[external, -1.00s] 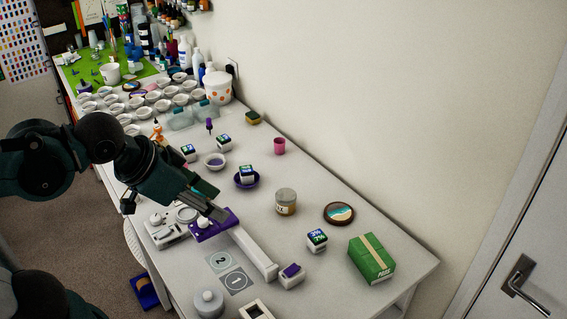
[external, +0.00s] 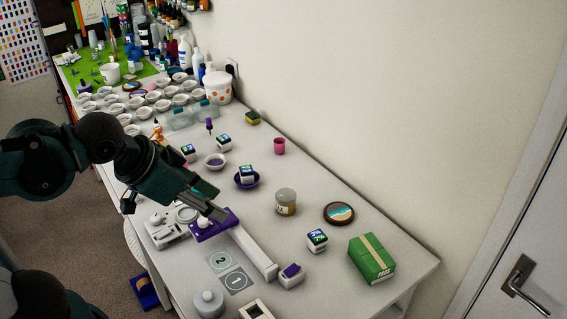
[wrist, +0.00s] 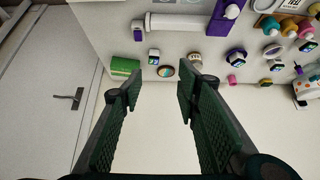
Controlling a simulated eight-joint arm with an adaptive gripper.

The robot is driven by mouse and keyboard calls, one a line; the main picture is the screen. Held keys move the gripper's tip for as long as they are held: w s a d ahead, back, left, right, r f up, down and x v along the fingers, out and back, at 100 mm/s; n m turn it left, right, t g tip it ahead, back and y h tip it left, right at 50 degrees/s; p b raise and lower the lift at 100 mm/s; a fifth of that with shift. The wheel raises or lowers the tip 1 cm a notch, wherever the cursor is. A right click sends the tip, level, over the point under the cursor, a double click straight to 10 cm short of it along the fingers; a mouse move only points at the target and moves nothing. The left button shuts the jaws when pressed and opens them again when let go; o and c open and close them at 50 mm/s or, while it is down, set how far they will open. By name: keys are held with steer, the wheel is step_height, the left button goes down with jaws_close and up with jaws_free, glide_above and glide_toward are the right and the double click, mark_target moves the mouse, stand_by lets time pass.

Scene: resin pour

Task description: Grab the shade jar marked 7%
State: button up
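Several small white cube jars with dark blue and green printed labels stand on the white table. One jar (external: 317,238) is at the front right, near the green box. Another jar (external: 247,173) sits in a purple bowl mid-table. Two more, a jar (external: 223,142) and a jar (external: 189,152), stand farther back. The labels are too small to read surely, so I cannot tell which is marked 7%. My gripper (external: 208,205) is above the purple-and-white device, apart from every jar. In the wrist view, my gripper (wrist: 158,88) has its fingers wide apart with nothing between them.
A green box (external: 371,258), a round coaster (external: 339,213) and a tan-filled container (external: 286,203) stand on the right. A pink cup (external: 279,146) is near the wall. Many bowls crowd the back.

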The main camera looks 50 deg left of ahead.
steer(key=o, duration=0.4)
steer(key=shift+c, duration=0.2)
steer(key=shift+w, duration=0.15)
steer(key=n+g+h+b, duration=0.1)
steer(key=n+g+h, duration=0.45)
steer(key=n, duration=1.05)
glide_above(317, 239)
steer(key=a, duration=0.3)
step_height(317, 239, down, 20)
steer(key=r+g+y, duration=0.1)
steer(key=g, duration=0.1)
steer(key=shift+w+a+f+n, duration=0.15)
steer(key=shift+w+f, duration=0.2)
steer(key=shift+f, duration=0.15)
steer(key=shift+w+a+f+n, duration=0.15)
steer(key=shift+w+f, duration=0.15)
steer(key=shift+f, duration=0.2)
